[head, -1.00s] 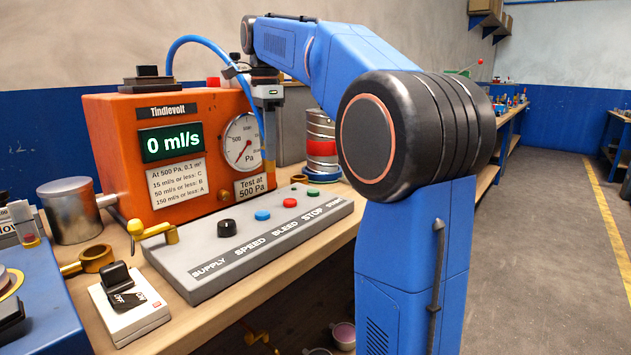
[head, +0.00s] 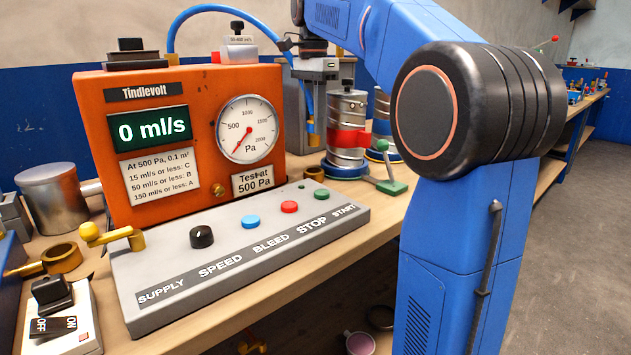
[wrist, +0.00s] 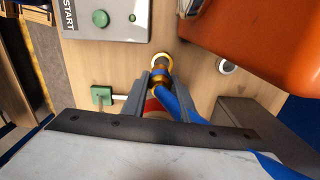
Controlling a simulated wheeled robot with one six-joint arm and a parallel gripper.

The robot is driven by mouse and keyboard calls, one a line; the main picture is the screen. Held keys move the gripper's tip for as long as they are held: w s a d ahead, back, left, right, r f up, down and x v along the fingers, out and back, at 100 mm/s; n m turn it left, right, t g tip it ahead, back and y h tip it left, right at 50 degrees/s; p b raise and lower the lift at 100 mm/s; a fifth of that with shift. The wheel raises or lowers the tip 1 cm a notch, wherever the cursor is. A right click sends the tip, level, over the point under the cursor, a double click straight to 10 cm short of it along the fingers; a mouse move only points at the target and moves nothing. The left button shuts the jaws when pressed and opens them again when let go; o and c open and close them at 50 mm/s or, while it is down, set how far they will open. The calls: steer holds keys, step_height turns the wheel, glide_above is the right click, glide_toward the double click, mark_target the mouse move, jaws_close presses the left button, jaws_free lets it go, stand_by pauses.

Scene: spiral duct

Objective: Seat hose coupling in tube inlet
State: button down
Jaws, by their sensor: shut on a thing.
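My gripper (head: 317,88) hangs pointing down between the orange test machine (head: 90,140) and a silver tube with a red band (head: 347,138). Its jaws are shut on the brass hose coupling (head: 313,140), held above the bench; the coupling also shows between the fingertips in the wrist view (wrist: 161,62).
A grey control panel (head: 140,270) with a knob and several buttons lies in front of the machine. A green clamp-like piece (head: 391,187) stands right of the red-banded tube. The machine reads 0 ml/s.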

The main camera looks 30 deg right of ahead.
steer(key=shift+w+d+f, duration=0.1)
steer(key=shift+w+d, duration=0.05)
steer(key=shift+w, duration=0.05)
steer(key=shift+n, duration=0.3)
step_height(320, 180, down, 10)
steer(key=shift+w+r, duration=0.1)
steer(key=shift+r, duration=0.05)
steer(key=c, duration=1.4)
jaws_free()
step_height(320, 180, up, 12)
steer(key=shift+r, duration=0.1)
